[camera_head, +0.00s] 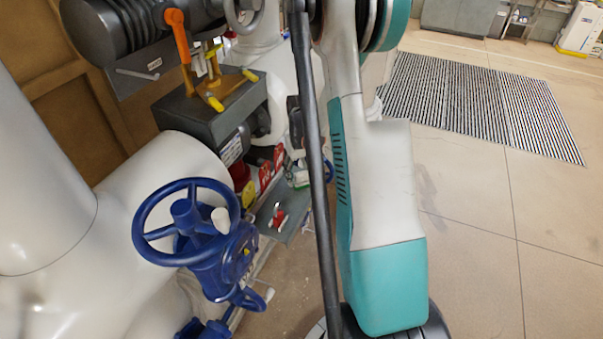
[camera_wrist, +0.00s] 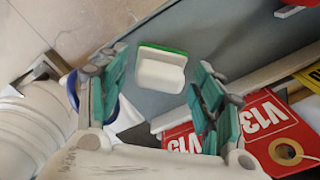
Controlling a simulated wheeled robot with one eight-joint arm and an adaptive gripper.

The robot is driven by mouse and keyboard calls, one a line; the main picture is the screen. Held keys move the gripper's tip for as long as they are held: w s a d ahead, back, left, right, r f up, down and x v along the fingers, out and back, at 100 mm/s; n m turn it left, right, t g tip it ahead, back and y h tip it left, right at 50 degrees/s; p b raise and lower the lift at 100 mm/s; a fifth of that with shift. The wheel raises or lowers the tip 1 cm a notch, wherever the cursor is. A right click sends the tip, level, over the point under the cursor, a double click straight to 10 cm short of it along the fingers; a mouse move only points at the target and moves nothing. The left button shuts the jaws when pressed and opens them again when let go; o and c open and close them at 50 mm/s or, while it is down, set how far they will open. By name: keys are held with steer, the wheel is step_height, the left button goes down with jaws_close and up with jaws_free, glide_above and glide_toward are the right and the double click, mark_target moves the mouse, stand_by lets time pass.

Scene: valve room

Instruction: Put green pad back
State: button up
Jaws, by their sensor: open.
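The green pad (camera_wrist: 160,69) is a small white block with a green edge along its top, in the middle of the wrist view. It sits on a grey surface (camera_wrist: 215,35). My gripper (camera_wrist: 158,88) is open, with one teal finger left of the pad and the other right of it. The fingers look apart from the pad; I cannot tell how far they are above the grey surface. In the head view my arm hides most of the gripper area.
Red tags marked V13 (camera_wrist: 268,130) and V15 (camera_wrist: 182,140) lie beside the right finger. A blue handwheel valve (camera_head: 190,222) and large white pipes (camera_head: 45,190) stand at the left. A striped mat (camera_head: 480,100) lies on open floor at the right.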

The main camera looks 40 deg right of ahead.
mark_target(301, 173)
step_height(301, 173, up, 12)
steer(key=p, duration=0.4)
steer(key=shift+c, duration=0.2)
stand_by(2.2)
